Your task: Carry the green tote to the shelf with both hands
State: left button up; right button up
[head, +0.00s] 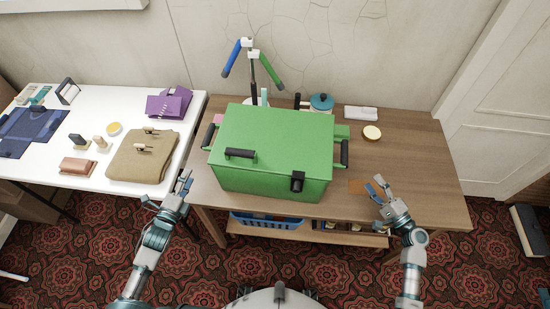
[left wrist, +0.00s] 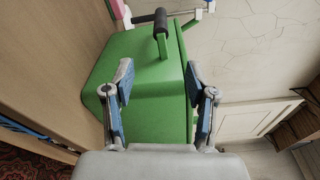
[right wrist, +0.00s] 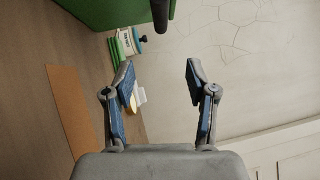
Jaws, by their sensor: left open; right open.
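The green tote (head: 272,145) is a closed box standing on the brown wooden table. It has a black handle on its left side (head: 208,136), one on its right side (head: 344,153), and a black handle and a latch in front. My left gripper (head: 182,183) is open and empty, apart from the tote, to its front left. In the left wrist view the tote (left wrist: 150,85) and its side handle (left wrist: 161,22) lie beyond the open fingers. My right gripper (head: 378,188) is open and empty at the front right of the tote. The right wrist view shows only a corner of the tote (right wrist: 100,12).
A shelf under the table (head: 330,237) holds a blue basket (head: 266,221). Behind the tote are a two-armed stand (head: 252,65) and a teal-lidded pot (head: 321,103). A white table (head: 50,171) with a folded brown bag (head: 143,157) is at left. The brown table's right side is mostly clear.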

aim_at(206, 141)
pick_arm(q)
jog(key=w+d, duration=0.1)
jog(key=w, duration=0.4)
jog(key=w+d, duration=0.1)
jog(key=w, duration=0.4)
jog(key=w+d, duration=0.1)
jog(key=w, duration=0.5)
jog(key=shift+d+f, duration=0.1)
jog(key=shift+f, duration=0.05)
pick_arm(e)
jog(key=x, duration=1.6)
jog(key=shift+w+a, duration=0.15)
jog(key=shift+w, duration=0.05)
pick_arm(q)
jog(key=shift+c, duration=0.3)
pick_arm(e)
jog(key=shift+c, duration=0.3)
pick_arm(q)
grip_shut()
pick_arm(e)
grip_shut()
jog(key=shift+r, duration=0.1)
